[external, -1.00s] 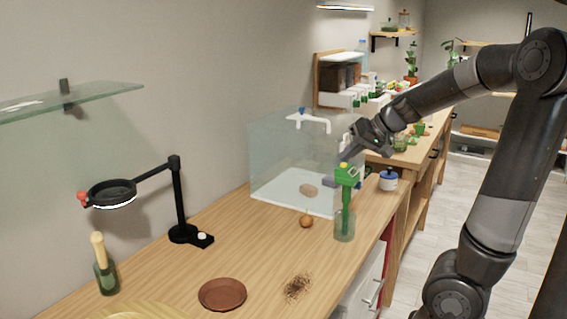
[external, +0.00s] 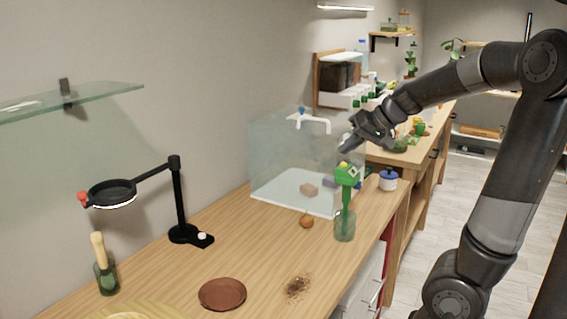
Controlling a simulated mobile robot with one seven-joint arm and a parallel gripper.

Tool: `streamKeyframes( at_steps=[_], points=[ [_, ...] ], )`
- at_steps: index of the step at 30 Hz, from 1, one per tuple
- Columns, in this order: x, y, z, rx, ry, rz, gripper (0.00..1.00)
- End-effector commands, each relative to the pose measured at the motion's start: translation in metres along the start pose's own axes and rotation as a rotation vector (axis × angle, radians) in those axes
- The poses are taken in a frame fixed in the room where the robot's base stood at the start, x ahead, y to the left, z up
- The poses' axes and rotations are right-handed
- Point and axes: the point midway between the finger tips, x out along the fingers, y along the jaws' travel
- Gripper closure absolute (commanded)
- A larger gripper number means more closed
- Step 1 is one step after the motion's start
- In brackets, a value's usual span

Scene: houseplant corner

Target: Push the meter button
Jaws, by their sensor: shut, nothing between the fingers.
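The green meter (external: 347,176) stands upright in a clear green-tinted glass jar (external: 344,228) near the front edge of the wooden counter. A small yellow button (external: 344,164) sits on top of its head. My gripper (external: 342,150) is shut and empty, its fingertips pointing down and left just above the meter's head. In this view the tips appear close over the button; I cannot tell whether they touch it.
A glass tank (external: 275,165) with a white tap (external: 312,121) stands behind the meter.

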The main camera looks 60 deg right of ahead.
Motion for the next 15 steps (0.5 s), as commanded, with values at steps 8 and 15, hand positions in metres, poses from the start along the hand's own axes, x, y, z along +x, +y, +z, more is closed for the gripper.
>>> streamKeyframes(
  at_steps=[8,15],
  points=[
    [-0.02,-0.015,-0.015,-0.002,0.002,0.0,1.0],
    [-0.034,-0.025,-0.025,-0.001,0.002,0.001,1.0]
  ],
)
